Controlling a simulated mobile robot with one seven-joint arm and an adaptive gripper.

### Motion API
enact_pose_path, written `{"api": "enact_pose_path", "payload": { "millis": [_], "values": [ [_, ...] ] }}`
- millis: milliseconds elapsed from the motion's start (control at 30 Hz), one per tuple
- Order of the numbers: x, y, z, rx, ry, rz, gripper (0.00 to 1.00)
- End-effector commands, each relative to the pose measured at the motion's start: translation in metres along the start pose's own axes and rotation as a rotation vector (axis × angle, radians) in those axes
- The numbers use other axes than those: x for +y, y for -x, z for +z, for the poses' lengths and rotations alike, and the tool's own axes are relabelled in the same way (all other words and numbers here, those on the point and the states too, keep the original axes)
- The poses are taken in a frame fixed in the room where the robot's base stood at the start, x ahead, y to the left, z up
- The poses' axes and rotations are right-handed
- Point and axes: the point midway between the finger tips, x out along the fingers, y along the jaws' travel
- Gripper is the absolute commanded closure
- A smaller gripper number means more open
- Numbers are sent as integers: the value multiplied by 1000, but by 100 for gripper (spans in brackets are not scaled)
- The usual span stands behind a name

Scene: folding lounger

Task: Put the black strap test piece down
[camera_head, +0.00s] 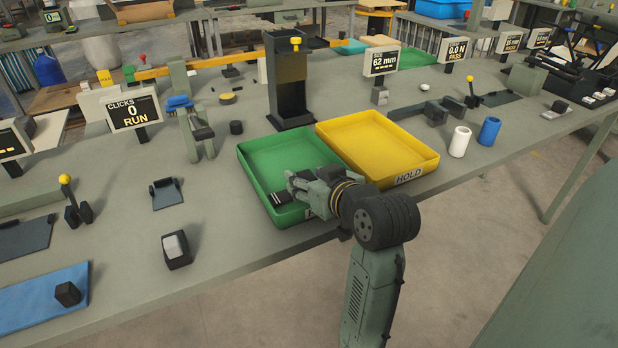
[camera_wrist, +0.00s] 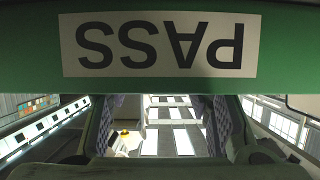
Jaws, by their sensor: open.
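My gripper (camera_head: 288,190) is open, low over the front left part of the green tray (camera_head: 262,152). A small black shape (camera_head: 281,198) shows at its fingertips; I cannot tell whether it is the black strap test piece or a finger pad. In the wrist view, my gripper's two patterned finger pads (camera_wrist: 160,125) stand apart with a bright gap between them, and no strap shows there. The tray's green wall with an upside-down PASS label (camera_wrist: 160,45) fills the top of that view. My wrist hides part of the tray's front.
A yellow HOLD tray (camera_head: 375,140) adjoins the green tray on the right. A tall black stand (camera_head: 288,85) rises behind them. White (camera_head: 460,142) and blue (camera_head: 489,131) cylinders stand to the right.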

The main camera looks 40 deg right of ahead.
Motion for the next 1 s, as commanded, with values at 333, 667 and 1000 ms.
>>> {"api": "enact_pose_path", "payload": {
  "millis": [333, 667, 1000],
  "values": [
    [1, 10, -3, 2, 0, 2, 54],
    [1, 78, -4, 3, 1, 5, 54],
    [0, 120, -3, 0, 0, 1, 54]
  ]
}}
